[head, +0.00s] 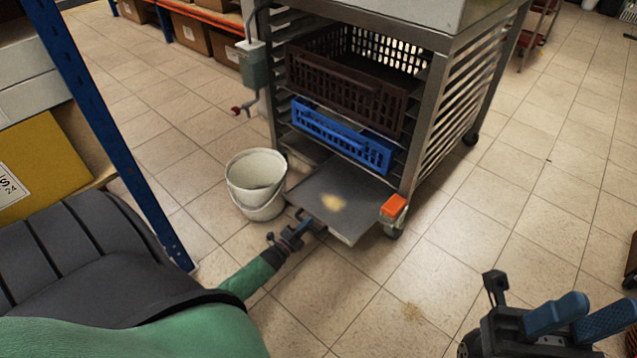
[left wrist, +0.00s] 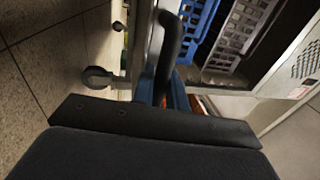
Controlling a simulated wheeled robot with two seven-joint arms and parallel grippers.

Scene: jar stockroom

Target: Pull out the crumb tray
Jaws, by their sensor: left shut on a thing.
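The crumb tray (head: 310,190) is a flat dark grey sheet with a pale crumb patch on it. It sticks out of the bottom of the metal rack (head: 424,125), low over the floor, and its back part is hidden inside. My left gripper (head: 303,229) is at the tray's front edge, shut on its handle. In the left wrist view a dark curved bar (left wrist: 172,45), apparently the handle, rises beside blue finger parts (left wrist: 178,97). My right gripper (head: 590,312) is at the lower right, its blue fingers apart and empty, away from the tray.
A brown crate (head: 340,88) and a blue crate (head: 340,140) sit in the rack above the tray. A white bucket (head: 257,184) stands left of the tray. An orange block (head: 394,206) is at the rack's front right corner.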

